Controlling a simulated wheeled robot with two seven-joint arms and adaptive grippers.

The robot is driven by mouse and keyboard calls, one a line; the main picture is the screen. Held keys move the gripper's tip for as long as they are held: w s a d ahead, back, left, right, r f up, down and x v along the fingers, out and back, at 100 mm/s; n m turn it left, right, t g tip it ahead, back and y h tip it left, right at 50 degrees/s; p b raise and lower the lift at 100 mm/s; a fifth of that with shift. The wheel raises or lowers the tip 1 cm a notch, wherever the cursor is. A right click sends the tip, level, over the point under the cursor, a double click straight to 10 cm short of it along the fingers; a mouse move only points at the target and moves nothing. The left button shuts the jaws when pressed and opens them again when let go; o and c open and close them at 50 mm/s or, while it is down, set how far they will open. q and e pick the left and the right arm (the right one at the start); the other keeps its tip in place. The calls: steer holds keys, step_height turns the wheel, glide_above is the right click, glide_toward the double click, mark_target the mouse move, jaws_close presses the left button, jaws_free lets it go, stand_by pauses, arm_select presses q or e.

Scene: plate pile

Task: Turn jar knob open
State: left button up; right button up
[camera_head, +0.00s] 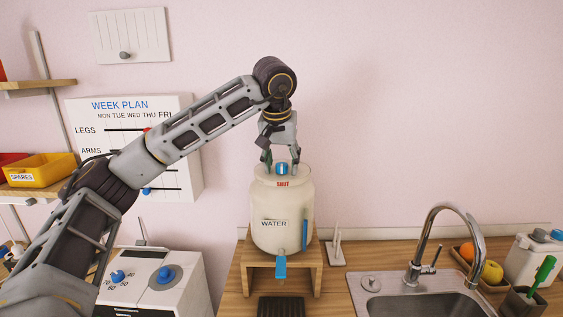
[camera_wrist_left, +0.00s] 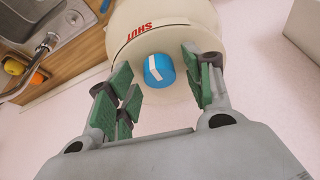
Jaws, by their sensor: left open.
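The cream jar (camera_head: 283,215) labelled WATER stands on a small wooden stand (camera_head: 287,267), with a blue tap low on its front. On its lid is a blue knob (camera_head: 282,169), with a red SHUT label on the front. In the left wrist view the blue knob (camera_wrist_left: 159,70) has a white stripe running roughly lengthwise, and SHUT is printed above it on the lid (camera_wrist_left: 178,25). My left gripper (camera_head: 281,163) points down over the lid, open. Its green pads stand on either side of the knob with gaps; nothing is held. My right gripper is not in view.
A sink with a curved faucet (camera_head: 443,212) is to the right, beside a fruit tray (camera_head: 485,285). A white appliance with blue dials (camera_head: 150,285) stands at the left. A week-plan board (camera_head: 180,112) hangs behind my arm. The wall above the jar's right is clear.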

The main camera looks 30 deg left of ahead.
arm_select(q)
steer(key=shift+c, duration=0.3)
steer(key=c, duration=0.9)
steer(key=shift+c, duration=0.2)
steer(key=shift+n, duration=0.3)
steer(key=shift+d+r+n+y+p, duration=0.1)
steer(key=shift+n+y+p, duration=0.5)
steer(key=shift+n+p, duration=0.5)
steer(key=shift+n+g+y+p, duration=0.4)
steer(key=shift+n+g+p, duration=0.1)
steer(key=shift+n+p, duration=0.8)
steer(key=shift+w+n, duration=0.1)
steer(key=shift+n, duration=0.2)
